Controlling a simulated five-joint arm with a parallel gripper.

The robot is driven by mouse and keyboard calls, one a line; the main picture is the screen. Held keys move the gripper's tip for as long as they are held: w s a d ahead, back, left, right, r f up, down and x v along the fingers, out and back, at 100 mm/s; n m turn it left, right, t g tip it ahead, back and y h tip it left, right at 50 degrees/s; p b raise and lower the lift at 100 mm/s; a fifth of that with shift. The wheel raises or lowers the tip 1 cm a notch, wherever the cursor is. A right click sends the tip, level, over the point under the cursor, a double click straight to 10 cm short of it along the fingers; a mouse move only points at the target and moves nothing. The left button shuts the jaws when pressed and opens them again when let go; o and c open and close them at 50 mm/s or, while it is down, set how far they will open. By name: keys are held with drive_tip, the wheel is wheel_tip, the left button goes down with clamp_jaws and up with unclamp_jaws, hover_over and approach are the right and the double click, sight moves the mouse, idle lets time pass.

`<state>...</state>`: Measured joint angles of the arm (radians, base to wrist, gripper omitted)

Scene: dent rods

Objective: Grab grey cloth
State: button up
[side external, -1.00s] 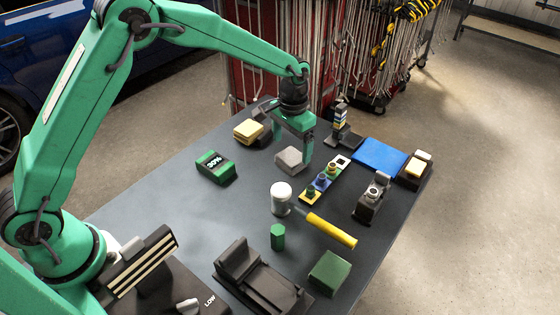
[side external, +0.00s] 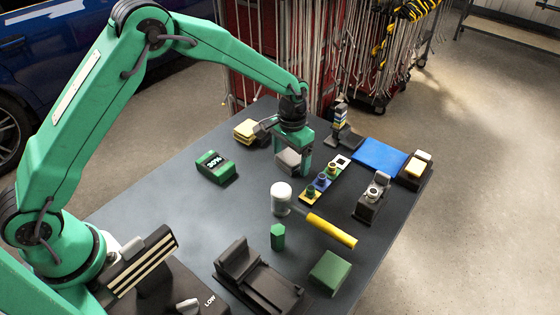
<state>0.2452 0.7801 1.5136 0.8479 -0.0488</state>
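The grey cloth (side external: 288,161) is a folded light-grey block near the far middle of the table. My green gripper (side external: 292,154) is down over it, pointing downward. One green finger stands close against the cloth's right side. The other finger is mostly hidden behind the cloth and the gripper body. The cloth lies between the fingers, but I cannot tell whether they are pressed on it or whether it rests on the table.
A yellow sponge stack (side external: 246,131) and a green box reading 30% (side external: 215,166) stand to the left. A white-topped jar (side external: 281,198), a strip of small parts (side external: 323,181) and a yellow rod (side external: 331,231) are nearer. A blue mat (side external: 379,154) lies right.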

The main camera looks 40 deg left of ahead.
sight(291, 158)
drive_tip(key=c, duration=0.9)
drive_tip(key=shift+o, duration=0.2)
drive_tip(key=shift+r, duration=0.15)
drive_tip(key=shift+r, duration=0.55)
drive_tip(key=r, duration=0.3)
drive_tip(key=shift+s+d+r, duration=0.1)
drive_tip(key=shift+s+d, duration=0.1)
drive_tip(key=s+d+r, duration=0.6)
drive_tip(key=s+d, duration=0.1)
drive_tip(key=s, duration=0.1)
drive_tip(key=shift+d+r, duration=0.25)
drive_tip(key=shift+d, duration=0.15)
drive_tip(key=shift+w, duration=0.1)
